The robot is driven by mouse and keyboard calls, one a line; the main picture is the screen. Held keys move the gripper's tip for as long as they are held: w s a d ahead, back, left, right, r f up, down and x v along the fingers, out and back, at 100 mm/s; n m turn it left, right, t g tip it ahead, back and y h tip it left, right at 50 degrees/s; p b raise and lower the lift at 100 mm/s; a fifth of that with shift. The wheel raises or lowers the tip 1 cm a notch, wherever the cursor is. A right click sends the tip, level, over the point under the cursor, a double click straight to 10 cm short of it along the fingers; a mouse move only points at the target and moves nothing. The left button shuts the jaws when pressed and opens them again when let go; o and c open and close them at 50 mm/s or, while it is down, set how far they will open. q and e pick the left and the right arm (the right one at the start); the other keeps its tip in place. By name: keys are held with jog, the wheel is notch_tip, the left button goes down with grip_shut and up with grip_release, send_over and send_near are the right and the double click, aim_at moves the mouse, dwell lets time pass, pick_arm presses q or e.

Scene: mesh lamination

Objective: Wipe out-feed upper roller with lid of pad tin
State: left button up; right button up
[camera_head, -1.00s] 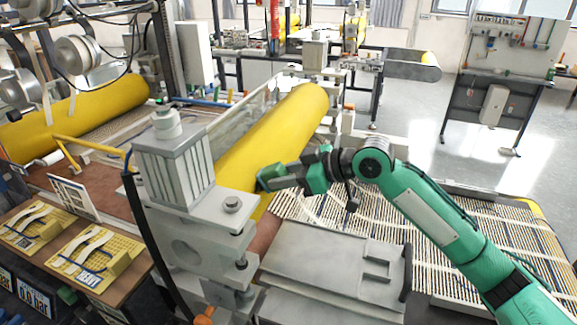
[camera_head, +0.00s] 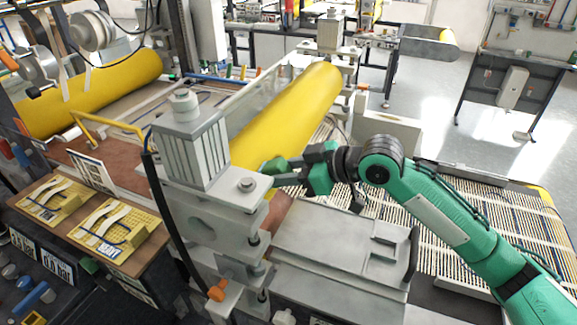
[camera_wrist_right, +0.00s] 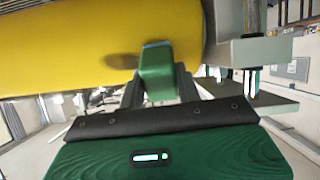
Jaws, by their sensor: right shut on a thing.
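The yellow out-feed upper roller (camera_head: 295,110) slopes away from a grey end post (camera_head: 190,140) in the head view. It also fills the upper left of the right wrist view (camera_wrist_right: 70,45). My right gripper (camera_head: 290,171) is at the roller's near end, close to the post. It is shut on a green block-like piece (camera_wrist_right: 156,72) with a blue-grey edge, which lies against the roller in the right wrist view; I cannot tell for sure that it is the tin lid. A dark smudge (camera_wrist_right: 122,61) shows on the roller just left of the piece. My left gripper is out of view.
A grey box-like cover (camera_head: 340,245) lies below my right gripper, beside a slatted conveyor (camera_head: 450,225). Two yellow trays (camera_head: 110,228) with white-handled items sit on a bench at the left. Another yellow roller (camera_head: 95,90) is at the back left. Open floor is at the right.

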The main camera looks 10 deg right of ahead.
jog(key=p+v, duration=0.1)
jog(key=v, duration=0.3)
jog(key=shift+r+p, duration=0.3)
jog(key=shift+p, duration=0.05)
jog(key=shift+v, duration=0.95)
jog(key=shift+w, duration=0.1)
jog(key=p+v, duration=0.1)
jog(key=v, duration=0.2)
jog(key=shift+a+r, duration=0.1)
jog(key=shift+r, duration=0.1)
jog(key=shift+f+p+x, duration=0.2)
jog(key=shift+p+x, duration=0.05)
jog(key=shift+x, duration=1.5)
jog(key=shift+f+p+x, duration=0.2)
jog(key=shift+p+x, duration=0.05)
jog(key=shift+x, duration=1.55)
jog(key=shift+x, duration=0.8)
